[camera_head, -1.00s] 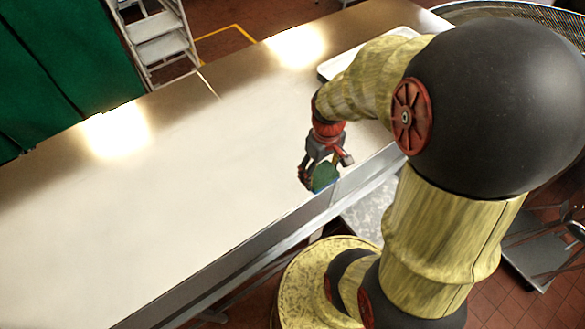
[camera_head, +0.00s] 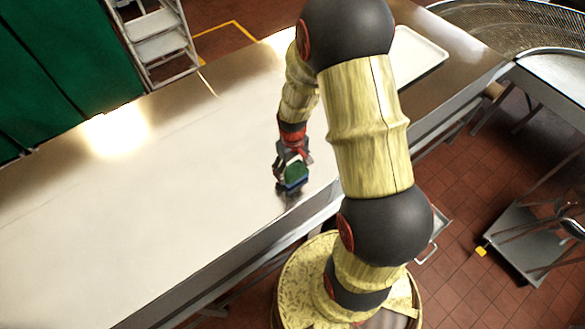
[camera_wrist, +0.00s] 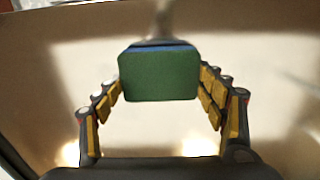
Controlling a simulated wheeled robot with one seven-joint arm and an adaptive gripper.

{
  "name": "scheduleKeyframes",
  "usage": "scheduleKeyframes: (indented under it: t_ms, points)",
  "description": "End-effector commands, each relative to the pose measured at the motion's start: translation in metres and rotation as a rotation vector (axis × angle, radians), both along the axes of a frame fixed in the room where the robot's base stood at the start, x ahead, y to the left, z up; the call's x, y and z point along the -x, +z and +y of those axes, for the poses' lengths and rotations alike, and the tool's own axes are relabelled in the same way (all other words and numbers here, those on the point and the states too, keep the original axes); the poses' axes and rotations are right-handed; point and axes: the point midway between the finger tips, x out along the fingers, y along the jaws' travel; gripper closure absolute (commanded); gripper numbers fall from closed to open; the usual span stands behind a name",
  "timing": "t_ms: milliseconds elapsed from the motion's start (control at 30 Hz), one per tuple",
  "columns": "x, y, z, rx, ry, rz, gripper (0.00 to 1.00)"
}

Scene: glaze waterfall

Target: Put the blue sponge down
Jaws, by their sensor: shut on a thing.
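The blue sponge (camera_head: 295,173) has a green face and a blue layer that shows along its lower edge in the head view. My gripper (camera_head: 286,177) is shut on it, pointing down over the metal table (camera_head: 150,200) near its front edge. In the wrist view the sponge (camera_wrist: 160,75) shows its green face, with a thin blue band at its top, between the two fingers. A dark reflection lies just below the sponge on the table top. I cannot tell whether the sponge touches the table.
The table top left of my gripper is bare. A white tray (camera_head: 420,52) lies at the far right end of the table. A step ladder (camera_head: 158,40) and a green curtain (camera_head: 60,70) stand behind the table. A wire-mesh conveyor (camera_head: 490,25) is at the upper right.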

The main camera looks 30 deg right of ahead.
Motion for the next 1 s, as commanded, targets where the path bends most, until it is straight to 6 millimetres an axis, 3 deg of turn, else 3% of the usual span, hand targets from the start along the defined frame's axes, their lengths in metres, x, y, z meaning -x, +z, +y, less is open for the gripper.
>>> scheduleKeyframes:
  t_ms: [467,500,800,1000]
  points:
    - [-0.0005,-0.0105,-0.0004,0.001,0.000,-0.002,0.53]
    - [-0.0005,-0.0103,-0.0004,0.001,0.000,-0.002,0.28]
    - [-0.0005,-0.0094,-0.0003,0.001,0.000,-0.002,0.11]
    - [-0.0005,-0.0093,-0.0004,0.001,0.000,-0.002,0.11]
